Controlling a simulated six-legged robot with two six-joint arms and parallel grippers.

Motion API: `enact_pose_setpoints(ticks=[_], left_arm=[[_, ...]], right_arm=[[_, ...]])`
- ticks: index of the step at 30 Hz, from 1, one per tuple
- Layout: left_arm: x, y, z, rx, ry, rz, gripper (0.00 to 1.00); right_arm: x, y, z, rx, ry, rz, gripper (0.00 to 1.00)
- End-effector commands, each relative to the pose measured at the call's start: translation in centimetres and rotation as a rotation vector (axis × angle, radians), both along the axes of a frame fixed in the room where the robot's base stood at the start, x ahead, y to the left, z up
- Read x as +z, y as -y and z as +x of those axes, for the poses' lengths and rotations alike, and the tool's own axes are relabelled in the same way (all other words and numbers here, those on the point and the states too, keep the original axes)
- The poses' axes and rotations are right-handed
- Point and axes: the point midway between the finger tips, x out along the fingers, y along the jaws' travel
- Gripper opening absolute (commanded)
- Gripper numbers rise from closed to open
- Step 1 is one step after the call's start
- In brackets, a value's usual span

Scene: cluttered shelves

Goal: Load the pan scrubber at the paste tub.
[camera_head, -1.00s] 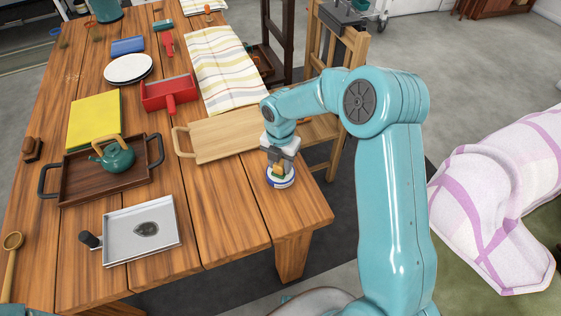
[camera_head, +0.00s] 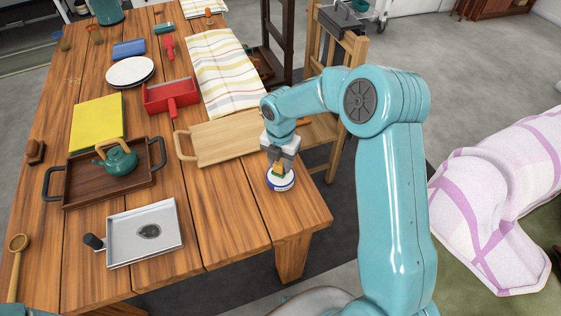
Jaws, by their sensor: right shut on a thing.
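My right gripper (camera_head: 279,165) reaches down at the table's near right corner. It is shut on the pan scrubber (camera_head: 279,171), a small block with yellow and green showing below the fingers. The scrubber is at the paste tub (camera_head: 281,186), a round white tub with a blue band, and overlaps its top. I cannot tell how deep the scrubber sits in it, since the gripper hides part of the opening. A grey rectangular pan (camera_head: 170,212) with a black handle and a dark stain in its middle lies to the left. My left gripper is not in view.
A wooden board (camera_head: 215,140) lies just behind the tub. A dark tray (camera_head: 80,195) holds a teal teapot (camera_head: 118,162). A red dustpan (camera_head: 170,97), striped cloth (camera_head: 222,70) and white plate (camera_head: 130,71) lie farther back. Bare tabletop separates pan and tub.

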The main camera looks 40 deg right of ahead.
Motion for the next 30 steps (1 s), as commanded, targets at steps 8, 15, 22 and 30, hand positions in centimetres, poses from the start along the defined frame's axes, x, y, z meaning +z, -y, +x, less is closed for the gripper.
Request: enact_pose_setpoints(ticks=[8, 15, 22, 30], left_arm=[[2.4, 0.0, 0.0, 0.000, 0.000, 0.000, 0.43], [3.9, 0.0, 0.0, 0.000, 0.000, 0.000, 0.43], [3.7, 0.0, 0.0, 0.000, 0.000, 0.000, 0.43], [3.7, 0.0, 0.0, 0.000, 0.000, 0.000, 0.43]], right_arm=[[2.9, 0.0, 0.0, 0.000, 0.001, 0.000, 0.14], [4.8, 0.0, 0.0, 0.000, 0.001, 0.000, 0.14], [4.7, 0.0, 0.0, 0.000, 0.001, 0.000, 0.14], [4.7, 0.0, 0.0, 0.000, 0.001, 0.000, 0.14]])
